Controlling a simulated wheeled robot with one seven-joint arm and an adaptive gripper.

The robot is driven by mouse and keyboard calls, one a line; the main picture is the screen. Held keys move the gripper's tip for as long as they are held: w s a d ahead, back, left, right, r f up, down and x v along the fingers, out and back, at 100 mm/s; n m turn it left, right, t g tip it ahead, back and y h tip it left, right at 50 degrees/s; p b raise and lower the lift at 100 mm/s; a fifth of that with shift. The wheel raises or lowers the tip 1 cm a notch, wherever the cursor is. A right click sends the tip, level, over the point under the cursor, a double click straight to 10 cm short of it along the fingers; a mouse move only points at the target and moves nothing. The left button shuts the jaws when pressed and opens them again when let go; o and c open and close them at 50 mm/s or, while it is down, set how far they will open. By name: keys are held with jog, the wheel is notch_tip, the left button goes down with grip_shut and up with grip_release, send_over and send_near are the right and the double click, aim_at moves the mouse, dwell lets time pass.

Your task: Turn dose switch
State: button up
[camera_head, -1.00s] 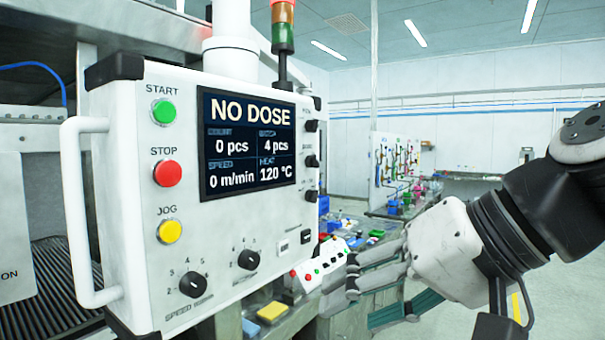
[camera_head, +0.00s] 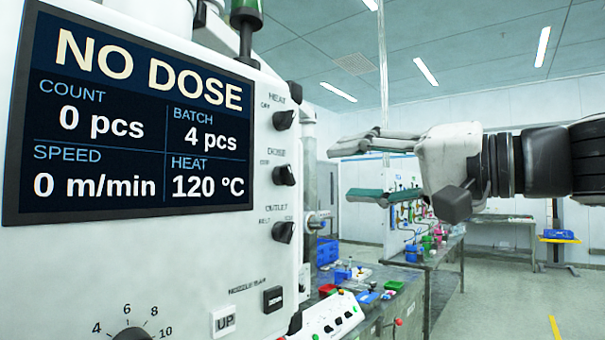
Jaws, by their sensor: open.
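A gap shows between the fingertips and the knob. The display (camera_head: 140,110) reads NO DOSE.
The heat knob (camera_head: 285,120) is above the dose switch and the outlet knob (camera_head: 284,232) below it. A nozzle switch (camera_head: 273,299) and an UP button (camera_head: 224,321) are lower. A white button box (camera_head: 330,318) and a cluttered bench (camera_head: 405,305) stand below my gripper.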

aim_at(293, 175)
jog(key=p+x, duration=0.1)
jog(key=x, duration=0.9)
grip_shut()
